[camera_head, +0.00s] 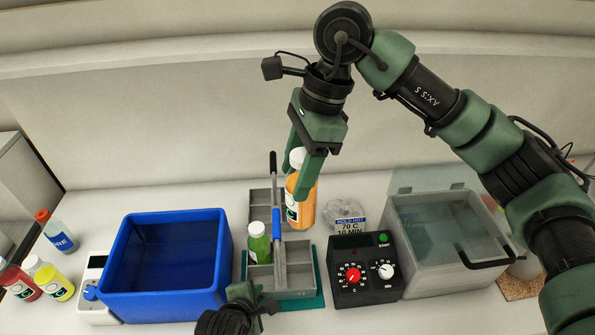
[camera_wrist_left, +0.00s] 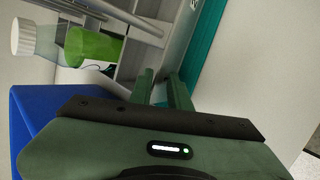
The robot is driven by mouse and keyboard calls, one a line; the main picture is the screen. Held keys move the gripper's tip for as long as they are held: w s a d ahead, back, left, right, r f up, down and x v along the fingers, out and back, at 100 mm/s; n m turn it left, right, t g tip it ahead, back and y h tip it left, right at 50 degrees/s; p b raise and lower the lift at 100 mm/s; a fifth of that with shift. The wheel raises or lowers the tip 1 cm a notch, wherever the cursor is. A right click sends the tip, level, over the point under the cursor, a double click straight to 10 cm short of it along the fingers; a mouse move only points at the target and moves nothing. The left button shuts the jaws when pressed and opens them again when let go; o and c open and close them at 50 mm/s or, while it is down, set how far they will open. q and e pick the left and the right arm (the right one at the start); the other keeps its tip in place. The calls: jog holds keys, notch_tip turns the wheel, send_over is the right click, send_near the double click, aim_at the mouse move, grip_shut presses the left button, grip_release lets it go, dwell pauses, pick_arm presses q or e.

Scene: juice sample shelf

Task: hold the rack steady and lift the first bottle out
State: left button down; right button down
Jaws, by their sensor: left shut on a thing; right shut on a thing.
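The grey rack (camera_head: 295,293) stands on a teal mat (camera_head: 316,300) and has a centre handle with a blue grip (camera_head: 277,222). A green bottle (camera_head: 259,246) with a white cap stands in a left compartment; it also shows in the left wrist view (camera_wrist_left: 95,47). My right gripper (camera_head: 298,180) is shut on an orange bottle (camera_head: 304,212) with a white cap, held upright over the rack's back right, its base apparently above the compartments. My left gripper (camera_head: 254,297) is shut on the rack's near wall; its fingers (camera_wrist_left: 162,88) partly hide the contact.
A blue bin (camera_head: 128,255) stands left of the rack, with several bottles farther left. Right of the rack are a black control box (camera_head: 355,290) with dials and a clear water bath (camera_head: 395,225). A clear bag of ice-like pieces (camera_head: 341,213) lies behind the box.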

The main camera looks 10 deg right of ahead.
pick_arm(q)
jog(key=shift+s+f, duration=0.2)
jog(key=shift+f, duration=0.05)
pick_arm(e)
jog(key=shift+r, duration=1.5)
pick_arm(q)
jog(key=c, duration=1.3)
grip_release()
jog(key=shift+w, duration=0.1)
jog(key=shift+o, duration=0.2)
jog(key=shift+w+r, duration=0.1)
pick_arm(e)
jog(key=shift+w, duration=0.15)
